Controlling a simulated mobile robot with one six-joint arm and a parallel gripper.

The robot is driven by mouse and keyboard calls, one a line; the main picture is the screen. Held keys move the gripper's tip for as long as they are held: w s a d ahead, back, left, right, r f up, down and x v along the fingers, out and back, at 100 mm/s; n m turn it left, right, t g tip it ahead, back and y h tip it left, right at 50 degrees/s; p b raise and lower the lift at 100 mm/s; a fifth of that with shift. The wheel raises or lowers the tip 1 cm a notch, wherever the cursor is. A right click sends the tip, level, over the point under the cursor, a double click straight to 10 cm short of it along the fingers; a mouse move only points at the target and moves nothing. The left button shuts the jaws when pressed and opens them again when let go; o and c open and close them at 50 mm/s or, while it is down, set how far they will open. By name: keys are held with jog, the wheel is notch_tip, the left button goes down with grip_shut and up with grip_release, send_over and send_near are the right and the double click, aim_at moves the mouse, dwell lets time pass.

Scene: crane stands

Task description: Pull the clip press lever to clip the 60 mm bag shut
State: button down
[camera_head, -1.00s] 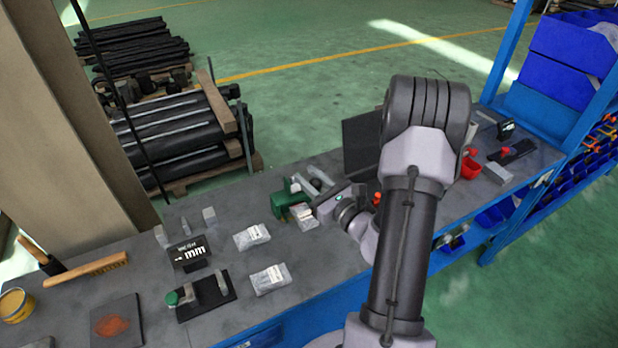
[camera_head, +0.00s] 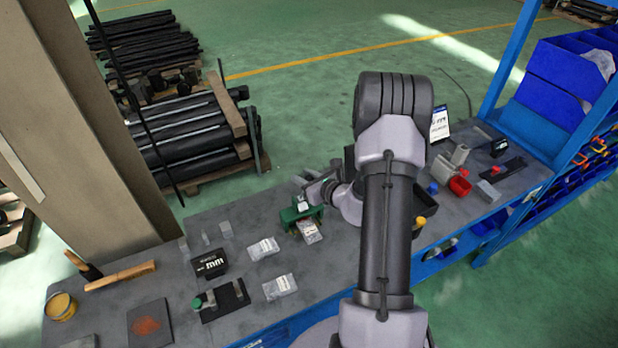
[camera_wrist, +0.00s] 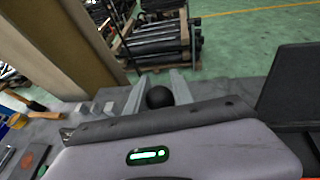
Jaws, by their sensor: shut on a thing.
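The green clip press (camera_head: 288,216) stands on the grey bench, left of my arm. A silvery labelled bag (camera_head: 311,233) lies at its front, its far end at the press. My gripper (camera_head: 304,195) is at the top of the press. In the wrist view the lever's round black knob (camera_wrist: 159,97) sits between the two grey fingers of my gripper (camera_wrist: 157,92), which is shut on it. The lever's shaft is hidden below the knob and behind my wrist. I cannot tell whether the bag carries a clip.
Two more bags (camera_head: 263,248) (camera_head: 280,287) lie left of the press. A black display reading mm (camera_head: 210,263) and a black plate with a green knob (camera_head: 222,301) stand further left.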

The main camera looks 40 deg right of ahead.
jog(key=shift+w+d+r+b, duration=0.15)
jog(key=shift+w+b, duration=0.1)
jog(key=shift+w, duration=0.65)
jog(key=shift+w+d+f+b, duration=0.15)
jog(key=shift+w+b, duration=0.1)
jog(key=shift+w, duration=0.65)
jog(key=shift+r, duration=0.1)
jog(key=c, duration=1.4)
grip_release()
jog(key=shift+o, duration=1.3)
jog(key=shift+w+d, duration=0.1)
jog(key=shift+w, duration=0.2)
jog(key=shift+s, duration=0.15)
jog(key=d+v, duration=0.1)
jog(key=v, duration=1.6)
jog(key=shift+s+a, duration=0.25)
jog(key=shift+a, duration=0.2)
